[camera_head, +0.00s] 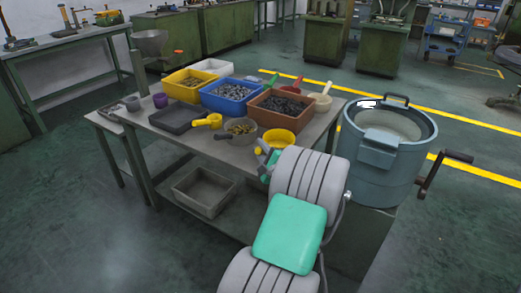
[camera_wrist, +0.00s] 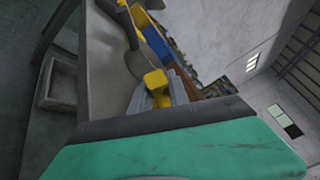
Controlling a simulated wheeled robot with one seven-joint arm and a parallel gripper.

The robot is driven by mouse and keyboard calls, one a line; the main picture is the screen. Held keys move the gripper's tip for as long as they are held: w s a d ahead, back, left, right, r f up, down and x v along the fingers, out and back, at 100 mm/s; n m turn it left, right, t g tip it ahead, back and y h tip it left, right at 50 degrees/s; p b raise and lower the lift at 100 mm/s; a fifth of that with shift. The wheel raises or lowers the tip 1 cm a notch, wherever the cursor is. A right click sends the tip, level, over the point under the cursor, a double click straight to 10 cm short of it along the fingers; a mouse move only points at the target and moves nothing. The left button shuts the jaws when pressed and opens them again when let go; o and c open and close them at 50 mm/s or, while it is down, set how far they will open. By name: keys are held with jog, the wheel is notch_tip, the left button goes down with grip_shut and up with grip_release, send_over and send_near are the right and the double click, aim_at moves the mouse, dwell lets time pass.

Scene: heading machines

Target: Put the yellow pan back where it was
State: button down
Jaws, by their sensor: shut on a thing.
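The yellow pan (camera_head: 281,137) is at the front right of the work table, with its round bowl beyond my gripper (camera_head: 264,155). My gripper is shut on the pan's yellow handle, and my arm partly hides the grip. In the wrist view the yellow handle end (camera_wrist: 156,79) shows at my gripper (camera_wrist: 172,92). I cannot tell whether the pan touches the table top. A smaller yellow scoop (camera_head: 208,121) lies farther left on the table, in front of the blue bin.
The table (camera_head: 180,138) also bears yellow (camera_head: 184,90), blue (camera_head: 228,101) and brown (camera_head: 281,112) bins, a black tray (camera_head: 184,117) and a grey pan of parts (camera_head: 241,128). A blue-grey drum (camera_head: 380,165) with a side crank stands close at the right. Bare table lies front left.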

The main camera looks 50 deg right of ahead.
jog(key=shift+f, duration=0.1)
jog(key=c, duration=1.3)
grip_release()
jog(key=shift+o, duration=0.2)
